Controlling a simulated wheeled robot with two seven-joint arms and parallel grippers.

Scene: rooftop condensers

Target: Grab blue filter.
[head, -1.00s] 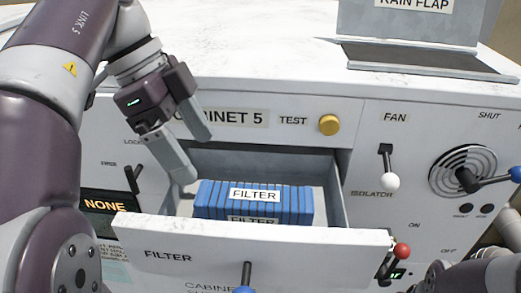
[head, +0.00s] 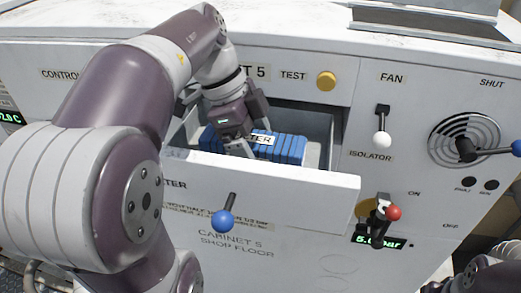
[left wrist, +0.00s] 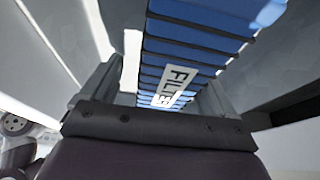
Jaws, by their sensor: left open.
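The blue filter (head: 290,149), a pleated block with a white FILTER label, sits in the pulled-out drawer (head: 290,184) of the cabinet. My left gripper (head: 247,142) reaches down into the drawer over the filter's left and middle part, hiding some of it and of its label. In the left wrist view the filter (left wrist: 190,50) runs between the two spread fingers of my left gripper (left wrist: 160,80). The gripper is open; whether a finger touches the filter I cannot tell.
A blue-knobbed lever (head: 223,220) stands out from the drawer front. A red-knobbed lever (head: 393,213), a white-knobbed isolator lever (head: 382,138) and a fan grille (head: 464,142) are to the right. A yellow test button (head: 326,81) is above the drawer.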

